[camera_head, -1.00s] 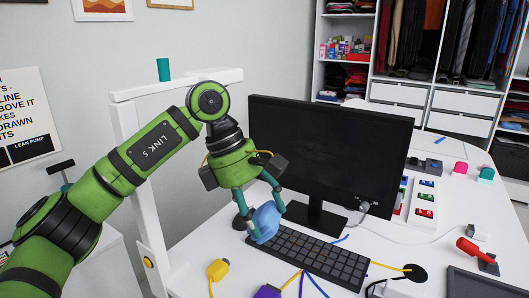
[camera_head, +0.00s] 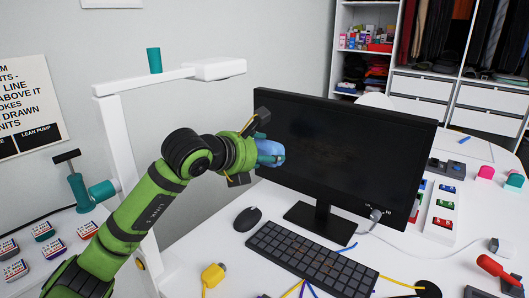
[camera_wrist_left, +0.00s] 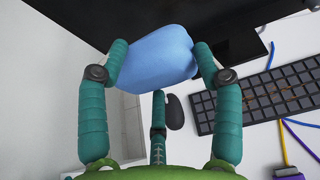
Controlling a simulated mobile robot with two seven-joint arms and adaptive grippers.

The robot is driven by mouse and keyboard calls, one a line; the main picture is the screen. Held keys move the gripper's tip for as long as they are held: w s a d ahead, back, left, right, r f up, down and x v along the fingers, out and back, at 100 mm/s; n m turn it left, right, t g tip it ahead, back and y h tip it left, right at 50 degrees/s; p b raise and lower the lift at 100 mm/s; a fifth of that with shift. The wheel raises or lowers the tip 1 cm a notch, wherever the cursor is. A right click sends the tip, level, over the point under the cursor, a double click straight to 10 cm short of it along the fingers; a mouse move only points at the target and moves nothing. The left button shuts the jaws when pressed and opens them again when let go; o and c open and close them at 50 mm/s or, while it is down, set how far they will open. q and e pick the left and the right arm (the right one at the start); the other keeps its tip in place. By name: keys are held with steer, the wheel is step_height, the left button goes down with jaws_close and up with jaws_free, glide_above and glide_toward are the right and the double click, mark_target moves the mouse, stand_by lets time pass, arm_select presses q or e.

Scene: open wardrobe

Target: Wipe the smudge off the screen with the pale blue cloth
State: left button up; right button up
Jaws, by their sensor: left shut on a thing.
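My left gripper (camera_head: 268,150) is shut on the pale blue cloth (camera_head: 268,146), a bunched, rounded pad. It is at the left edge of the dark monitor screen (camera_head: 340,150); I cannot tell whether the cloth touches the screen. In the left wrist view the cloth (camera_wrist_left: 155,57) sits between the teal fingers, with the screen (camera_wrist_left: 225,18) just beyond it. A faint brownish smudge (camera_head: 345,156) seems to show near the middle of the screen. My right gripper is not in view.
A keyboard (camera_head: 310,260) and a mouse (camera_head: 247,219) lie in front of the monitor. Cables and a yellow plug (camera_head: 213,275) lie at the desk's front. A white frame (camera_head: 125,150) stands at left. A tray of coloured blocks (camera_head: 440,210) is right of the monitor.

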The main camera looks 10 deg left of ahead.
arm_select(q)
steer(key=shift+w+d+r+p, duration=0.15)
steer(key=shift+w+d+p, duration=0.25)
steer(key=shift+w, duration=0.3)
steer(key=shift+w+d+p, duration=0.35)
steer(key=shift+w+p, duration=0.05)
steer(key=shift+w, duration=0.45)
steer(key=shift+w+d+p, duration=0.3)
steer(key=shift+w+d, duration=0.05)
steer(key=shift+w, duration=0.55)
steer(key=shift+w+d, duration=0.35)
steer(key=shift+w, duration=0.5)
steer(key=shift+d, duration=0.1)
steer(key=d, duration=0.1)
steer(key=s+d+b, duration=0.1)
steer(key=d, duration=0.1)
steer(key=shift+s+b, duration=0.3)
steer(key=shift+b, duration=0.05)
